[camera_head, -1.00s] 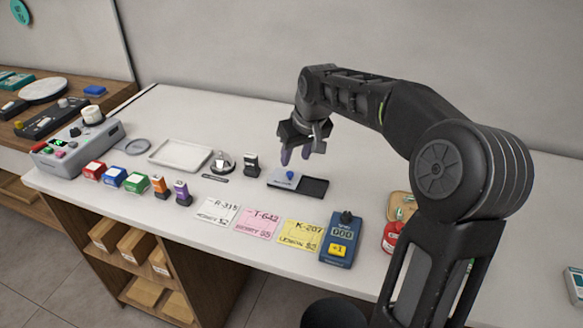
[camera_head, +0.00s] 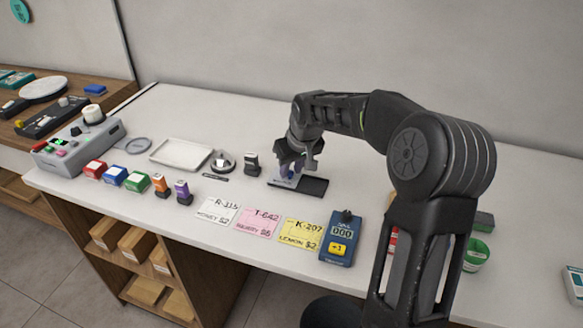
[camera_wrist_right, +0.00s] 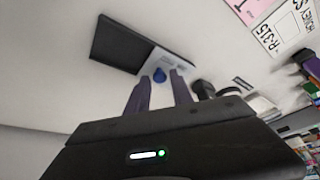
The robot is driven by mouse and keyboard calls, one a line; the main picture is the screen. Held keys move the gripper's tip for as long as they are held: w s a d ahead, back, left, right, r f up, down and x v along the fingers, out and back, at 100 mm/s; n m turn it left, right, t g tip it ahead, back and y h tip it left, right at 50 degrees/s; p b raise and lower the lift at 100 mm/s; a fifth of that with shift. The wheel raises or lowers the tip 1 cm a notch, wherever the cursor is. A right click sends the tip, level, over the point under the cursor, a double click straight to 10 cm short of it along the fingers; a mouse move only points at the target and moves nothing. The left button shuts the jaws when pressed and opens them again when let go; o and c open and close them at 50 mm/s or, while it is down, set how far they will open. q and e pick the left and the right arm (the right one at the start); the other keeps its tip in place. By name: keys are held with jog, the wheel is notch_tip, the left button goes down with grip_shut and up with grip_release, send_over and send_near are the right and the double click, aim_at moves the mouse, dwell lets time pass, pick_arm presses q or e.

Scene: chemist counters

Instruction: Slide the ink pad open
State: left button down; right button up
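The ink pad (camera_head: 314,187) lies on the white counter, with a black section on the right and a pale lid on the left. In the right wrist view the ink pad (camera_wrist_right: 118,44) shows its black section and the lid's blue knob (camera_wrist_right: 159,75). My right gripper (camera_head: 289,174) is low over the lid and hides much of it in the head view. In the right wrist view its two purple fingers are apart, with the knob between their tips; contact cannot be made out. My left gripper is not in view.
A small dark-handled stamp (camera_head: 252,164) stands just left of the pad. A white tray (camera_head: 181,153), several coloured stamps and a blue counter device (camera_head: 338,240) are nearby. Printed cards (camera_head: 258,222) lie in front. The counter behind the pad is clear.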

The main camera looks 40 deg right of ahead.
grip_shut()
jog(key=shift+d, duration=0.1)
dwell(1.0)
